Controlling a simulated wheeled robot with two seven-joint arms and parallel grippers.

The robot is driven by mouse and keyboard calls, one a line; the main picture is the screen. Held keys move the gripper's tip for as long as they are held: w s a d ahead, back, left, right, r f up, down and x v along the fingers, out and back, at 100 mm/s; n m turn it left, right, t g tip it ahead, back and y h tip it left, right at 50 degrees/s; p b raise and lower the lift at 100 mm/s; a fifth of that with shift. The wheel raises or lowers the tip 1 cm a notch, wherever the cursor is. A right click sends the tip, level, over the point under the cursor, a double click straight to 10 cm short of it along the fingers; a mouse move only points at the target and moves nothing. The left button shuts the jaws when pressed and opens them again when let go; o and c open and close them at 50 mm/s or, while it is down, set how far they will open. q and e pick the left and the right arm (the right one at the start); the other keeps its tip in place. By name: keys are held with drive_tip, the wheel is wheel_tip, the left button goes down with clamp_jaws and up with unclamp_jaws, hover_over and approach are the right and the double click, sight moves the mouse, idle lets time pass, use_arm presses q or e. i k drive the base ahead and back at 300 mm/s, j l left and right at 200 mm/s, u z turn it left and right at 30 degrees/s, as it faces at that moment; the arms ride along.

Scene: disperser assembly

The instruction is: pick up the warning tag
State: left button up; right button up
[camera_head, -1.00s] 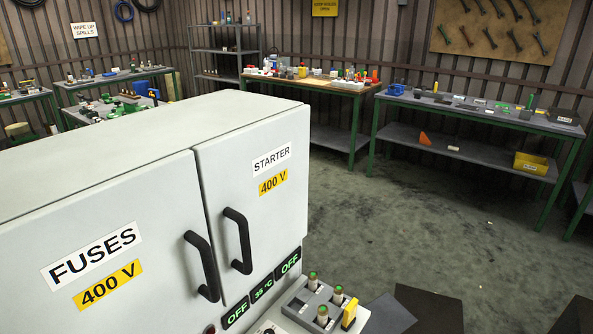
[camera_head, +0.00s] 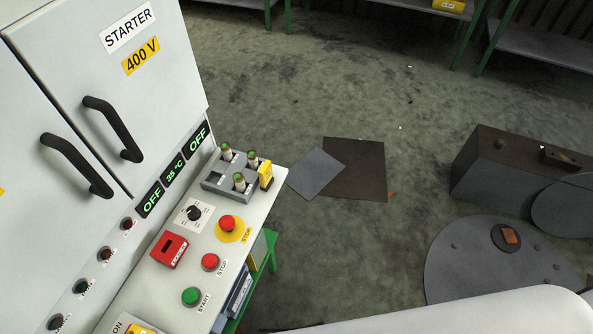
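I cannot tell for sure which thing is the warning tag. A small yellow upright piece (camera_head: 265,174) stands at the right end of a grey tray (camera_head: 215,186) on the control panel. A red rectangular piece (camera_head: 168,250) with a dark window and a small label lies on the panel, left of the buttons. Another yellow piece (camera_head: 140,330) is cut off at the bottom edge. Neither of my grippers is in view.
The grey cabinet (camera_head: 150,90) with black handles rises behind the panel (camera_head: 245,215). The panel carries a red stop button (camera_head: 228,224), another red button (camera_head: 210,261) and a green one (camera_head: 190,296). The tray holds several green-topped fuses. Dark machinery (camera_head: 500,255) stands on the right.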

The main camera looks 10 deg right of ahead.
sight(265, 173)
drive_tip(key=u, duration=0.3)
drive_tip(key=i+l+u, duration=0.1)
drive_tip(key=l+u, duration=0.2)
drive_tip(key=i+l+u, duration=0.1)
drive_tip(key=l+u, duration=0.2)
drive_tip(key=i+l+u, duration=0.1)
drive_tip(key=l+u, duration=0.2)
